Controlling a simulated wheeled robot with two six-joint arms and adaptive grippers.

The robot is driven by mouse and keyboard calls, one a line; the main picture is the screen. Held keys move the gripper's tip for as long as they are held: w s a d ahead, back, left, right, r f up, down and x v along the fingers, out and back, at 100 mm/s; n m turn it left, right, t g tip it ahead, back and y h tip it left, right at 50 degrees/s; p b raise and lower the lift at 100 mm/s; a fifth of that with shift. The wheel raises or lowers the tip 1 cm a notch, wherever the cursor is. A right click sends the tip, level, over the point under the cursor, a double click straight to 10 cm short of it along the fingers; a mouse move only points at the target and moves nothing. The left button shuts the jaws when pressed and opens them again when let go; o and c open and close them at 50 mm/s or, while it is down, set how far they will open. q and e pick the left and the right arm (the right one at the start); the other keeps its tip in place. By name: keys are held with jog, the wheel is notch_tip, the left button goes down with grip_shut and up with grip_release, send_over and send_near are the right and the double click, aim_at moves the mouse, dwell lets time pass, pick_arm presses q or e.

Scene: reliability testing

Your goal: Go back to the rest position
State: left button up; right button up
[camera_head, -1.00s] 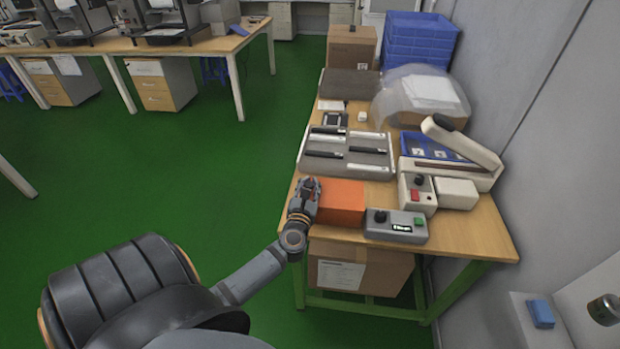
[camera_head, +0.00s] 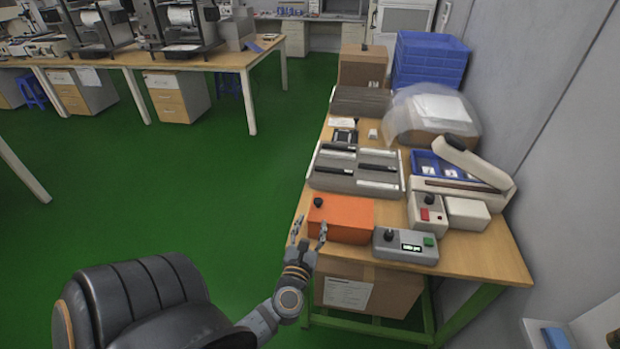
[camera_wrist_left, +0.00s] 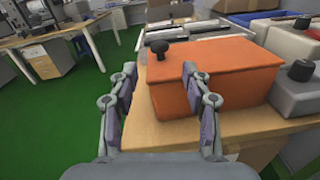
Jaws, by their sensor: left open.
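My left gripper (camera_head: 309,232) is open and empty at the left front edge of the wooden table (camera_head: 482,262). It is just in front of an orange box (camera_head: 343,214) with a black knob on top. In the left wrist view, the two spread fingers of my left gripper (camera_wrist_left: 160,100) show with the orange box (camera_wrist_left: 222,78) beyond them. The right finger overlaps the box in the picture; I cannot tell whether they touch. My right gripper is not in view.
A grey control box (camera_head: 405,246) with a knob and green button stands right of the orange box. Behind are a grey tray (camera_head: 330,179) and a heat sealer (camera_head: 470,168). A black chair (camera_head: 140,300) stands at lower left. Green floor (camera_head: 200,190) is open left of the table.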

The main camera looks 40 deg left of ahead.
pick_arm(q)
jog(key=shift+s+d, duration=0.3)
jog(key=shift+s, duration=0.25)
